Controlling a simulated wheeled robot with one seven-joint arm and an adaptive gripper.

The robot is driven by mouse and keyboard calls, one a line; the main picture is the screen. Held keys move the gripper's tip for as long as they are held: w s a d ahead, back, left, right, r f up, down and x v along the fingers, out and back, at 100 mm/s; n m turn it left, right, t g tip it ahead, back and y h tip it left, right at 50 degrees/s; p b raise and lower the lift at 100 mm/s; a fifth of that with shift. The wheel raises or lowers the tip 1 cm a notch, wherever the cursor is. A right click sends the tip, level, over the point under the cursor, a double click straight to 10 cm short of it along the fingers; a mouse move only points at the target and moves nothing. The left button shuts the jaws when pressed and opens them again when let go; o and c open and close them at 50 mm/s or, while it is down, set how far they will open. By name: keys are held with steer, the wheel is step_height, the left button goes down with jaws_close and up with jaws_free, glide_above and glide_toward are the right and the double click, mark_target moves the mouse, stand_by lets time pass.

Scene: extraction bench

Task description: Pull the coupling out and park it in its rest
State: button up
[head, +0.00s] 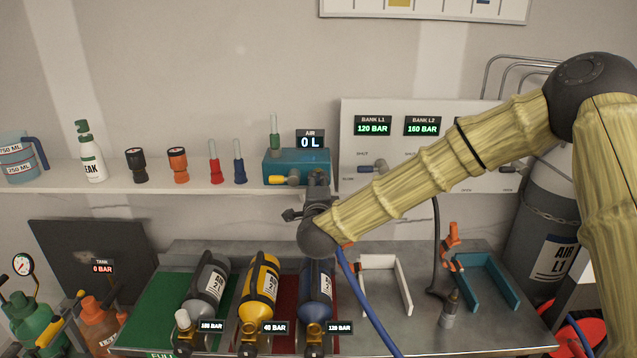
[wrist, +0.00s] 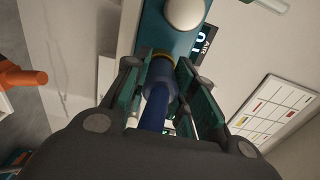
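The coupling (wrist: 161,84) is a dark blue cylinder with a brass ring at its far end, in the wrist view. It meets the teal block (wrist: 187,42), and a blue hose (wrist: 156,112) runs from it towards my wrist. My gripper (wrist: 160,72) has a finger on each side of the coupling and looks shut on it. In the head view my gripper (head: 306,205) is at the front of the teal block (head: 288,165), by the AIR display reading 0 L. There the coupling is hidden by my arm. I cannot tell which holder is its rest.
The blue hose (head: 365,305) hangs to the bench. A white bracket (head: 404,284), a teal bracket (head: 492,281) and an orange clamp (head: 452,240) are to the right. Bottles and caps line the shelf (head: 100,190).

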jaws_close()
steer(key=shift+s+b, duration=0.6)
steer(key=shift+s, duration=2.25)
